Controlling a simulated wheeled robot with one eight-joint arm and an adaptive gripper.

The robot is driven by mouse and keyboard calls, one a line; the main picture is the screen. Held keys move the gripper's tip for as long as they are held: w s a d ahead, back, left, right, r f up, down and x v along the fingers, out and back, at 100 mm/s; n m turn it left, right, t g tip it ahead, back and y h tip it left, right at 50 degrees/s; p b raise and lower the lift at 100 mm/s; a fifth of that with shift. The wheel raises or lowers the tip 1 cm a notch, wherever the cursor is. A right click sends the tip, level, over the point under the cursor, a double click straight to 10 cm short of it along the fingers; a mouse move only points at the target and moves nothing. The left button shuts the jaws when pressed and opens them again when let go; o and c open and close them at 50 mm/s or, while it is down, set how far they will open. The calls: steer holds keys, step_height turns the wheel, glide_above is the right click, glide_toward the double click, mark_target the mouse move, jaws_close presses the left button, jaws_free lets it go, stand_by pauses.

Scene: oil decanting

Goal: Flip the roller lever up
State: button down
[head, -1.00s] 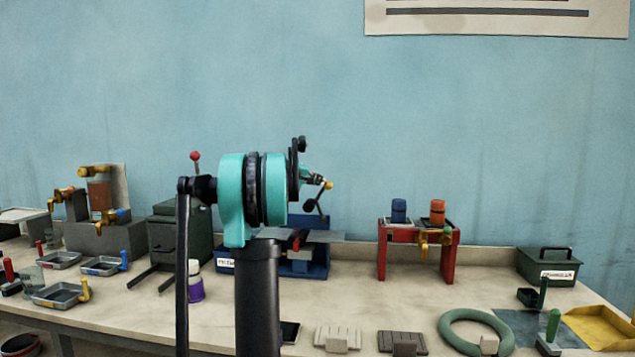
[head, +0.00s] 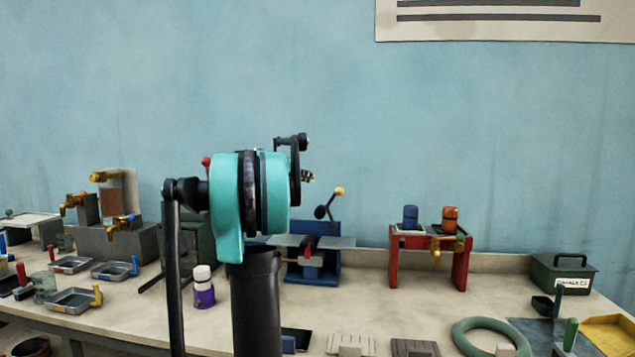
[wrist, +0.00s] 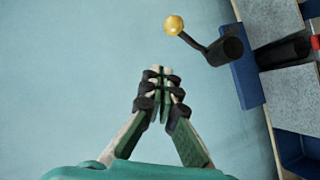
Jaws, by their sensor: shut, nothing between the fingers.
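The roller lever (head: 330,203) is a thin dark arm with a yellow ball at its end, on a blue machine (head: 326,262). It slants up and right from a dark round hub in the head view. In the wrist view the yellow ball (wrist: 174,25) and the dark hub (wrist: 226,50) show at upper right. My gripper (wrist: 160,76) is shut and empty, apart from the lever. In the head view only a small part of my gripper (head: 308,177) shows past my arm, left of and a little above the ball.
Grey plates flank the machine's middle. A red stand (head: 393,262) with blue and orange cups is to the right. A purple-and-white bottle (head: 204,290) and a green machine (head: 201,235) with a red-knobbed lever are to the left.

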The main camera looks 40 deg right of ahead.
steer(key=shift+v, duration=1.1)
